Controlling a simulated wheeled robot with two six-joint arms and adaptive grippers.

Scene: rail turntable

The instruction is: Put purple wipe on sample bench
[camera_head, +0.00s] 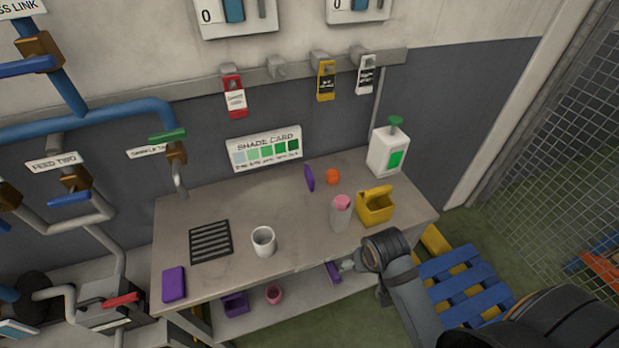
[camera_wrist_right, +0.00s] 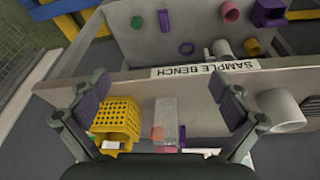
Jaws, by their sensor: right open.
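The sample bench (camera_head: 205,282) stands against the wall; its label shows in the right wrist view (camera_wrist_right: 205,69). A flat purple block (camera_head: 174,284) lies on the bench top at the front left corner. A purple strip-like piece (camera_head: 333,272) shows below the bench's front edge, on the lower shelf; a purple piece (camera_wrist_right: 165,22) also shows there in the right wrist view. I cannot tell which is the wipe. My right gripper (camera_head: 346,265) is at the bench's front edge, open and empty; its spread fingers (camera_wrist_right: 155,95) show in the wrist view. My left gripper is out of view.
A purple bin (camera_head: 235,304) and pink cup (camera_head: 273,294) are below. A blue pallet (camera_head: 465,285) stands right.

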